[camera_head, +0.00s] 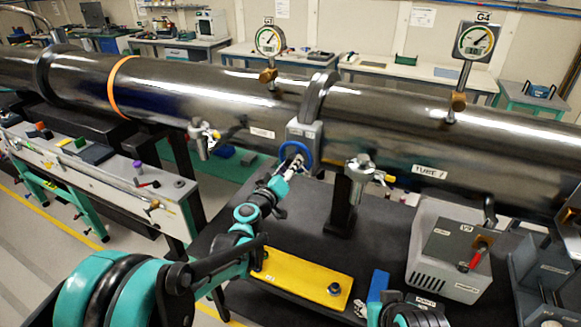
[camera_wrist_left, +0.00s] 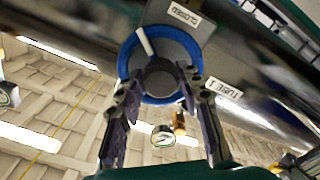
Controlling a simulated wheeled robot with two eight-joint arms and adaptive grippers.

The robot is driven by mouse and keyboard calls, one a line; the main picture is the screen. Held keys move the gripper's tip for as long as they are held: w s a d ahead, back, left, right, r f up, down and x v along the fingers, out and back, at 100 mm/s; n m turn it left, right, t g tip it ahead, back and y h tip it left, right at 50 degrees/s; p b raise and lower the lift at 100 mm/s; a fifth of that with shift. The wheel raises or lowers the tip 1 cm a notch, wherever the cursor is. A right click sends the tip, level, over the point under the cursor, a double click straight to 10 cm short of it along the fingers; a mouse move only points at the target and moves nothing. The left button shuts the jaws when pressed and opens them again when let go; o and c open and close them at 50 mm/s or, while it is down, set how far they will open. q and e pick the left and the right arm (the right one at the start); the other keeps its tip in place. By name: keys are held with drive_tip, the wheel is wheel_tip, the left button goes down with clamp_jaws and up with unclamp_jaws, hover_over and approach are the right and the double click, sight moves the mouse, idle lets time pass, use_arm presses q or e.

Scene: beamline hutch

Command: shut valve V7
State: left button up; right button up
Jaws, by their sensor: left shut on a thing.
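A blue ring handwheel (camera_head: 295,154) sits on a grey block under the dark tube's flange; I take it to be valve V7, but I cannot read that name. In the left wrist view the blue wheel (camera_wrist_left: 166,60) shows a grey hub, a white mark at its upper left and a label reading CLOSED, upside down, above it. My left gripper (camera_head: 290,169) is at the wheel. In the left wrist view its two fingers (camera_wrist_left: 158,84) stand at either side of the wheel's lower part, shut on it. My right gripper's jaws are not visible.
The long dark tube (camera_head: 200,95) runs across above the bench. Metal fittings (camera_head: 361,172) project either side of the wheel. A yellow plate (camera_head: 300,279) and a grey box with a red lever (camera_head: 440,250) are below.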

use_arm(q)
drive_tip(key=shift+f+m+b, duration=0.1)
drive_tip(key=shift+m+b, duration=0.35)
drive_tip(key=shift+m, duration=4.45)
drive_tip(key=o, duration=1.1)
drive_tip(key=shift+a, duration=0.1)
drive_tip(key=shift+o, duration=0.2)
drive_tip(key=v, duration=1.2)
